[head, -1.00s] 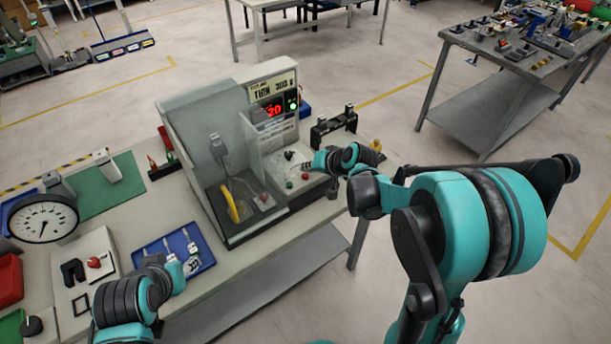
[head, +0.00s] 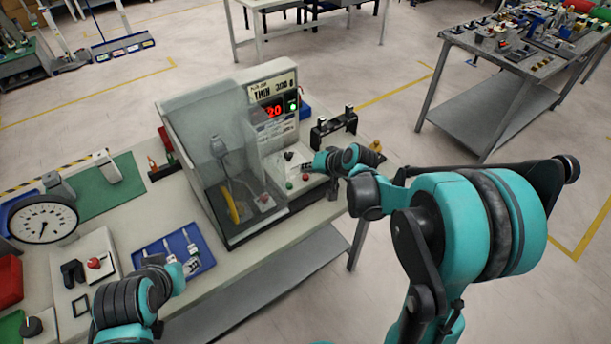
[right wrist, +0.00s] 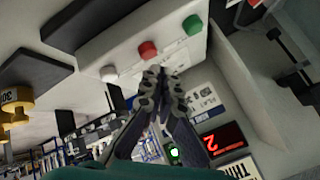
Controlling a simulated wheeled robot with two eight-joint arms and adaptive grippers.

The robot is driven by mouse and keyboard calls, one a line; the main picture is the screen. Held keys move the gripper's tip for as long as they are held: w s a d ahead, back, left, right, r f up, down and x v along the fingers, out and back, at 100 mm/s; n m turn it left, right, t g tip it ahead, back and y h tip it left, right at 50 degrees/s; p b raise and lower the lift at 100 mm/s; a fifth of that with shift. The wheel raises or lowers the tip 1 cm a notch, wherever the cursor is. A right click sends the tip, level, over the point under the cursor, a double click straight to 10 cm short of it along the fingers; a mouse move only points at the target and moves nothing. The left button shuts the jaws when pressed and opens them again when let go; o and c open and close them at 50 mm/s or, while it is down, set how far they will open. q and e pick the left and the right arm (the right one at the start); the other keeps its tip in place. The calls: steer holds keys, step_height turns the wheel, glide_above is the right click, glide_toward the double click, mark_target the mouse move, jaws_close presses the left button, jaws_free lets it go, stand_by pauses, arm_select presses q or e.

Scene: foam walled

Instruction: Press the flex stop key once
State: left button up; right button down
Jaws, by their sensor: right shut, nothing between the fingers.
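The flex tester (head: 270,150) stands on the bench, with a lit red display and a green light. Its sloped key panel carries a red key (head: 306,177) and a green key (head: 289,185). In the right wrist view the red key (right wrist: 148,50) sits between the green key (right wrist: 192,25) and a pale key (right wrist: 108,73). My right gripper (right wrist: 158,72) is shut and empty, its tips close by the red key; I cannot tell if they touch. In the head view it is mostly hidden by its arm. My left gripper (head: 190,267) is by the blue tray, its fingers unclear.
A clear guard (head: 195,130) encloses the tester's left part, with a yellow piece (head: 233,207) inside. A black fixture (head: 333,125) stands to the right of the tester. A dial gauge (head: 43,220) and a blue tray (head: 207,262) with tools lie left.

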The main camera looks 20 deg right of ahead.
mark_target(307, 177)
steer(key=shift+f, duration=0.1)
steer(key=shift+f+b, duration=0.3)
steer(key=shift+b, duration=0.05)
steer(key=shift+f+b, duration=0.5)
steer(key=shift+f, duration=0.05)
stand_by(0.6)
steer(key=shift+r, duration=0.15)
steer(key=shift+r+p, duration=0.75)
steer(key=shift+r, duration=0.05)
step_height(307, 177, up, 5)
steer(key=p, duration=0.4)
steer(key=shift+r, duration=0.1)
